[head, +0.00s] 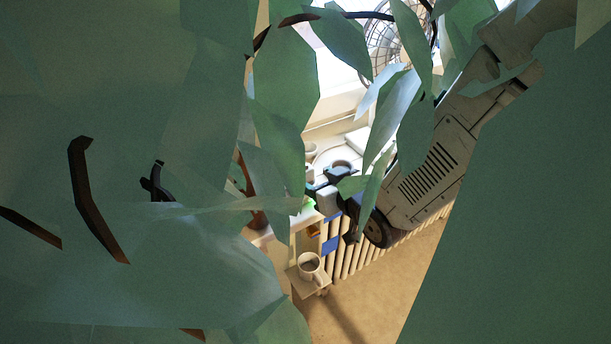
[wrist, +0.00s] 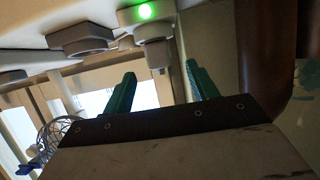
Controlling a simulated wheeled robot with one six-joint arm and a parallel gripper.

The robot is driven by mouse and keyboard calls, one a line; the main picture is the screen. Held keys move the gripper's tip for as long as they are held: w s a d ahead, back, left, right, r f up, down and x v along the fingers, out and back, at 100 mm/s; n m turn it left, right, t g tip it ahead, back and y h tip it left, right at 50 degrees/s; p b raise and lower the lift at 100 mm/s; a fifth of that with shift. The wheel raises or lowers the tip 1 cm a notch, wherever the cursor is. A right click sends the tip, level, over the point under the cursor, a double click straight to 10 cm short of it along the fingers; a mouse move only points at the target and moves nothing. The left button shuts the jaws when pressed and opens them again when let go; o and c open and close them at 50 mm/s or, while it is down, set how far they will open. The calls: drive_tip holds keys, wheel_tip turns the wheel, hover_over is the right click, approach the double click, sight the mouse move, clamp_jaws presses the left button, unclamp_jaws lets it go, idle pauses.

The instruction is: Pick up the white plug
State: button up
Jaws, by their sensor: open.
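My gripper (wrist: 160,69) is open in the wrist view, its two dark green fingers apart with nothing between them. Just beyond the fingertips, a pale stepped block (wrist: 154,32), which looks like the white plug, juts from the underside of a white panel (wrist: 105,12) beside a lit green light (wrist: 145,11). The block lines up with the gap between the fingers, and I see no contact. In the head view large leaves hide much of the scene, and I cannot make out the plug there.
Leaves (head: 130,250) fill most of the head view. A mug (head: 309,264) stands on a small shelf low at the centre. A wire-caged fan (head: 385,40) is at the top. A brown curved object (wrist: 266,55) is close on the right in the wrist view. A grey socket-like block (wrist: 80,40) is at left.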

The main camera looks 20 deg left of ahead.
sight(310, 173)
drive_tip(key=x, duration=0.7)
drive_tip(key=shift+w+d, duration=0.1)
drive_tip(key=c, duration=1.1)
